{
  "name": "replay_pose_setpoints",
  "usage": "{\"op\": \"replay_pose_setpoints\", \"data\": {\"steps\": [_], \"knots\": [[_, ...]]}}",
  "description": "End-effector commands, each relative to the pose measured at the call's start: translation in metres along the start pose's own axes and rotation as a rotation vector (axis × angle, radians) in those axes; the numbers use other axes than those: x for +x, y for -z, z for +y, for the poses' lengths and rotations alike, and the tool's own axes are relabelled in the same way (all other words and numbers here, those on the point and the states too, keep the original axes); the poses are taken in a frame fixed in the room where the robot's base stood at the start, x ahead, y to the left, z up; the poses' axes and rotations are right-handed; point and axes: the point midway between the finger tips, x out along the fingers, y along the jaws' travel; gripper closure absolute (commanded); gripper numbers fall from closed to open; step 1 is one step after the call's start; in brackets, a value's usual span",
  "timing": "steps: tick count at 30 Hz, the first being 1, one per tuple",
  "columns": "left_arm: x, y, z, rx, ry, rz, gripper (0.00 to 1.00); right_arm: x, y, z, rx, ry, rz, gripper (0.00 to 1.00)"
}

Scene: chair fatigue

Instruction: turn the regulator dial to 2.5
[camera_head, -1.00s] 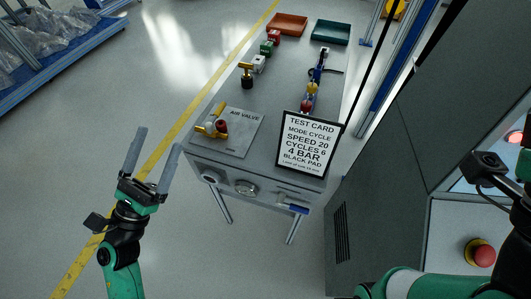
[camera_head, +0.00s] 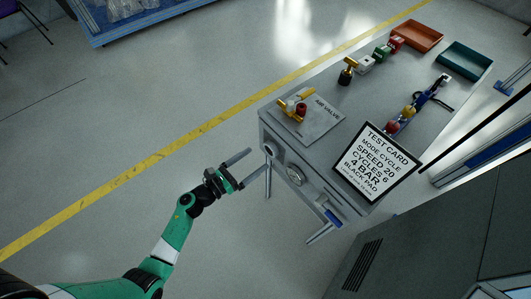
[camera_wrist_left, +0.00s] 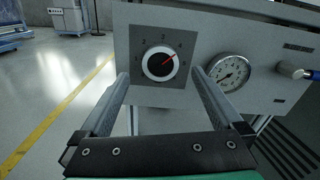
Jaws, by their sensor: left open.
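The regulator dial (camera_wrist_left: 159,64) is a round black knob with a white ring and a red pointer, on a grey square plate with numbers on the cart's front panel. In the left wrist view its red pointer leans up and to the right; the exact reading is too small to tell. In the head view the dial (camera_head: 268,151) shows at the panel's left end. My left gripper (camera_head: 251,168) is open and empty, in front of the panel. In the left wrist view its two fingers (camera_wrist_left: 160,84) flank the dial from below, with a gap between them. My right gripper is out of view.
A pressure gauge (camera_wrist_left: 229,73) sits right of the dial, and a blue-handled part (camera_head: 333,219) is farther right. The cart top holds an air valve plate (camera_head: 312,122), a test card (camera_head: 375,163) and two trays (camera_head: 417,36). Open floor lies left of the cart.

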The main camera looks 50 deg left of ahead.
Motion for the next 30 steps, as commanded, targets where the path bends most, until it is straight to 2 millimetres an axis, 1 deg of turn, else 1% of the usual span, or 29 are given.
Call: {"op": "replay_pose_setpoints", "data": {"steps": [1,3,7,12,18,20,21,26,30], "knots": [[0.013,0.003,0.000,0.002,0.005,-0.001,0.00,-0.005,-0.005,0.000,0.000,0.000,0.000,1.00],[0.027,0.002,0.000,0.001,0.005,-0.002,0.00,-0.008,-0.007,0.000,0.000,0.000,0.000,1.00],[0.046,0.002,0.001,0.001,0.001,-0.001,0.00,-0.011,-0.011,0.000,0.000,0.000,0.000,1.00],[0.055,0.000,0.000,0.000,0.000,0.000,0.00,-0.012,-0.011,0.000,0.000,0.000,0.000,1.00],[0.055,0.000,0.000,-0.001,0.000,0.000,0.00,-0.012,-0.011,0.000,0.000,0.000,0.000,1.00],[0.055,0.000,0.000,-0.001,0.000,0.000,0.11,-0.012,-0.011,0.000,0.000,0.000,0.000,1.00],[0.055,0.000,0.000,-0.001,0.000,0.000,0.18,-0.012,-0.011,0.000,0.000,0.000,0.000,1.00],[0.055,0.000,0.000,0.000,0.000,0.000,0.47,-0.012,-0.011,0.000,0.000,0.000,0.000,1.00],[0.055,0.000,0.000,0.000,0.000,0.000,0.72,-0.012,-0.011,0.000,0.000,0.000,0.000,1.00]]}}
